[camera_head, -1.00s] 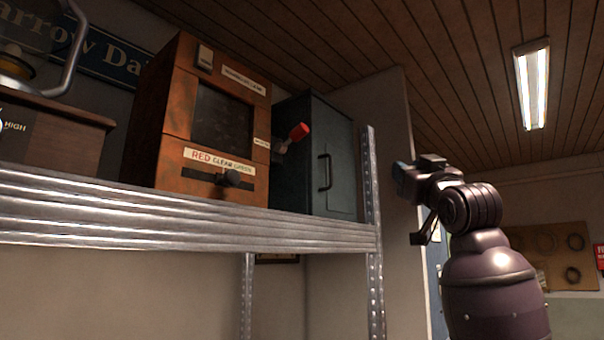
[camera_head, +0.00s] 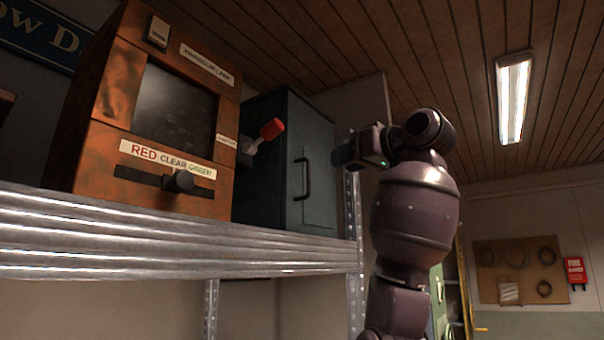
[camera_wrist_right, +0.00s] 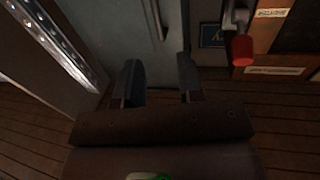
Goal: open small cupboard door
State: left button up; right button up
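The small cupboard (camera_head: 318,165) is a blue-grey metal box standing on the shelf, and its door looks shut. A dark vertical bar handle (camera_head: 302,180) is on the left part of the door. The door (camera_wrist_right: 112,32) and its handle (camera_wrist_right: 154,20) also show in the right wrist view, beyond the fingertips. My right gripper (camera_head: 344,153) is in front of the cupboard's right side, apart from the handle. In the wrist view its two dark fingers (camera_wrist_right: 160,80) are spread with nothing between them. My left gripper is out of view.
An orange-brown wooden lamp box (camera_head: 110,115) stands left of the cupboard, with a red-tipped lever (camera_head: 271,129) sticking out toward it. The metal shelf edge (camera_head: 180,250) runs below, and a perforated shelf post (camera_head: 354,240) rises close to my right arm.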

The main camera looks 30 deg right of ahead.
aim_at(309, 190)
pick_arm(q)
jog(key=p, duration=0.1)
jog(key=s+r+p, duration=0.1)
jog(key=p, duration=0.1)
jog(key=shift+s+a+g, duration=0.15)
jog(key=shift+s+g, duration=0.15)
pick_arm(e)
jog(key=w, duration=0.3)
jog(key=w+a, duration=0.1)
jog(key=w, duration=0.3)
jog(key=w+a, duration=0.1)
jog(key=w, duration=0.3)
jog(key=shift+f, duration=0.1)
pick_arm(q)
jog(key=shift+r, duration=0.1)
pick_arm(e)
jog(key=shift+c, duration=0.3)
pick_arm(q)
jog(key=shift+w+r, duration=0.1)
pick_arm(e)
grip_shut()
